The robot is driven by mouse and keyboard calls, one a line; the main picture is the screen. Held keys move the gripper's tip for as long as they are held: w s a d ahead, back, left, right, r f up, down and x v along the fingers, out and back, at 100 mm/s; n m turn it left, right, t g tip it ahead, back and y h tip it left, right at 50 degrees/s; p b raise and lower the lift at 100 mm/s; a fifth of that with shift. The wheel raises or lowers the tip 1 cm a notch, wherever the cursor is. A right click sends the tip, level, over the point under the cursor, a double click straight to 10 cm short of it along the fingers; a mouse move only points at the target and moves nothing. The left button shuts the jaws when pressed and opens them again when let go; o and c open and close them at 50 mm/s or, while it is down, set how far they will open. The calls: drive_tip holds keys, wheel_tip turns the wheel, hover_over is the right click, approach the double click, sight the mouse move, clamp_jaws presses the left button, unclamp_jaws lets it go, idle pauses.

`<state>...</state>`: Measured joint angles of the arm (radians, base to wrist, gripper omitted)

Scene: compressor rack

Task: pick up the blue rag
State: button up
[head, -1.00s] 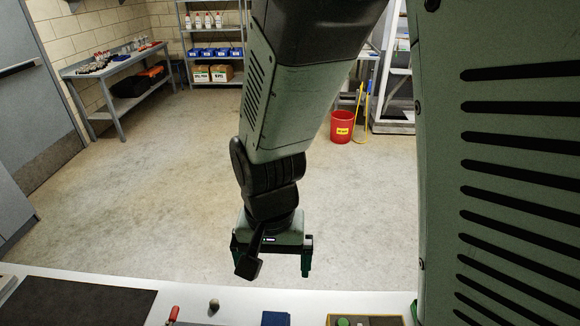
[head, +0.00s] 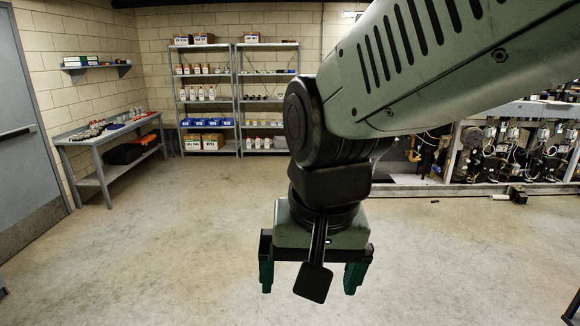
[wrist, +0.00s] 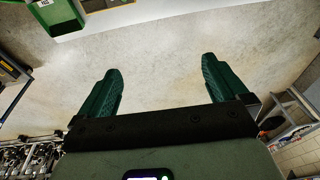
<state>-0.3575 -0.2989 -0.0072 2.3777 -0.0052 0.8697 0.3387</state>
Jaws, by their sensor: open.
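I see no blue rag in the head view or the wrist view now. My gripper (head: 311,280) hangs in the middle of the head view, fingers pointing down, with floor behind it. Its two dark green fingers are wide apart with nothing between them. In the wrist view my gripper (wrist: 160,70) also shows open and empty above bare floor.
A green bin (wrist: 58,20) shows at the top left of the wrist view. In the head view, a side bench (head: 110,140) stands left, storage shelves (head: 238,95) at the back and compressor machinery (head: 510,150) at right. The floor (head: 150,240) between is largely clear.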

drive_tip(key=s+d+r+t, duration=0.3)
drive_tip(key=s+d+r, duration=0.1)
drive_tip(key=d, duration=0.4)
drive_tip(key=shift+s+r+h, duration=0.2)
drive_tip(key=shift+r+h, duration=0.1)
drive_tip(key=shift+r, duration=0.45)
drive_tip(key=shift+s+d+r+t, duration=0.2)
drive_tip(key=shift+s+d+t, duration=0.1)
drive_tip(key=shift+s+d, duration=0.1)
drive_tip(key=shift+c, duration=1.4)
drive_tip(key=shift+a, duration=0.1)
